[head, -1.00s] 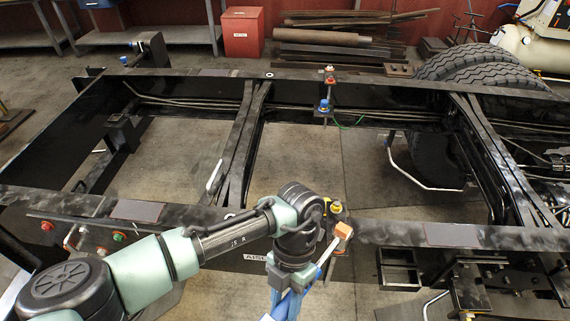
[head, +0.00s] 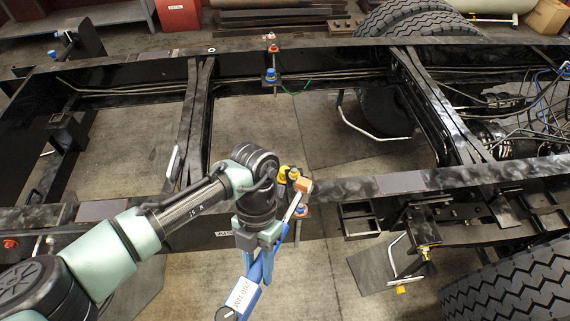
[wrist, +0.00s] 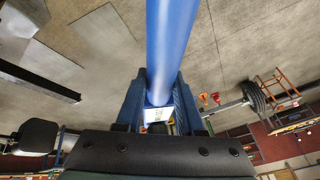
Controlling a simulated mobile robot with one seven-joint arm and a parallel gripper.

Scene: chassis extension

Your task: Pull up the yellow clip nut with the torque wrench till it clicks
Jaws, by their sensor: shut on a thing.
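The torque wrench (head: 247,290) has a blue handle, a bare metal shaft and an orange block at its head. My gripper (head: 264,238) is shut on its blue body, which also fills the middle of the wrist view (wrist: 172,40). The wrench slants up and right to the near frame rail. The yellow clip nut (head: 284,173) is at that rail, just left of the orange block. The wrist view does not show the wrench head.
The near black rail (head: 440,178) runs across the chassis. A bolt with a blue nut (head: 270,75) stands at the far rail. A bracket with a yellow-marked end (head: 402,289) and a big tyre (head: 515,292) are at the lower right. Bare floor shows between the rails.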

